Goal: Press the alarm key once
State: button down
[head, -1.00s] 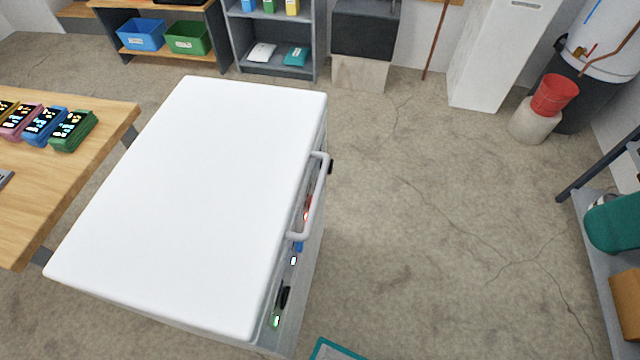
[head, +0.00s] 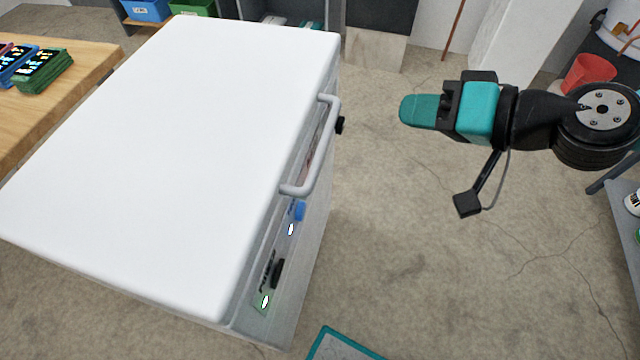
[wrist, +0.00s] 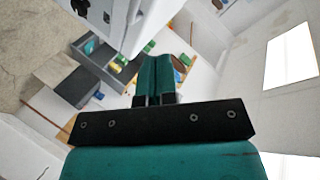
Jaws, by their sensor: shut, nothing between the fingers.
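A white chest freezer (head: 180,130) fills the left of the head view, its lid closed. Its front panel, seen steeply from above, carries a blue key (head: 299,211), a small lit lamp (head: 291,230), a black switch (head: 277,273) and a green lamp (head: 265,300). I cannot read which key is the alarm key. The lid handle (head: 318,150) hides part of the panel, where some red shows. My gripper (head: 403,110) is shut and empty, to the right of the freezer, apart from it and pointing left. Its teal fingers (wrist: 155,70) are together in the wrist view.
A black knob (head: 340,125) sticks out from the freezer front by the handle. A wooden table (head: 60,100) with several coloured devices stands at the left. A teal-edged board (head: 335,345) is at the bottom. Open concrete floor lies right of the freezer.

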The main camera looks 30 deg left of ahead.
jog(key=w+a+f+m+t+b, duration=0.1)
jog(key=w+f+m+t+b, duration=0.1)
jog(key=f, duration=0.9)
jog(key=w+a+f+m+t+b, duration=0.1)
jog(key=w+f+m+t+b, duration=0.2)
jog(key=f, duration=0.9)
jog(key=shift+w+a+m+t+b, duration=0.2)
jog(key=shift+a+m+t+b, duration=0.15)
jog(key=shift+m+t+b, duration=0.75)
jog(key=shift+f, duration=0.1)
jog(key=s+a+p, duration=0.2)
jog(key=a+p, duration=0.6)
jog(key=p, duration=0.6)
jog(key=shift+a, duration=0.3)
